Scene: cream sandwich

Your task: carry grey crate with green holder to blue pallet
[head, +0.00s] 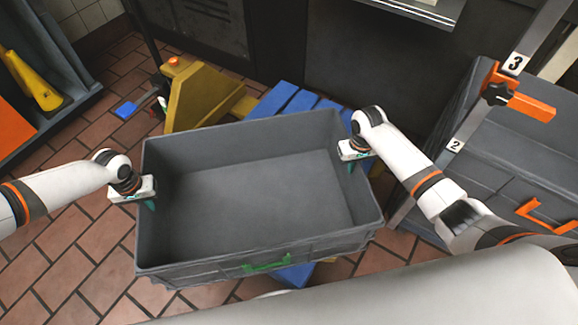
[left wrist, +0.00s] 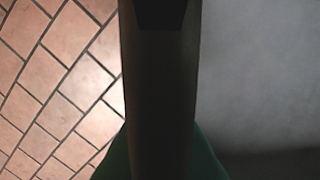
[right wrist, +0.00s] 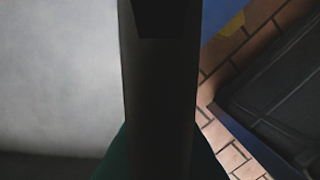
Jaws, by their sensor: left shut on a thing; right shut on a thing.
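The grey crate (head: 255,190) is empty and hangs between my two arms in the head view, with a green holder (head: 267,263) on its near side. My left gripper (head: 150,203) is shut on the crate's left wall; that wall (left wrist: 160,110) fills the middle of the left wrist view. My right gripper (head: 352,165) is shut on the crate's right wall, which also shows in the right wrist view (right wrist: 160,110). The blue pallet (head: 290,100) shows behind the crate, and a blue piece shows below its near edge. The crate hides the rest.
A yellow pallet jack (head: 200,95) stands behind the crate at the left. A rack with grey crates (head: 500,160) and orange holders is at the right. A blue-grey shelf (head: 50,75) with yellow and orange things is at the far left. Tiled floor is free at the left.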

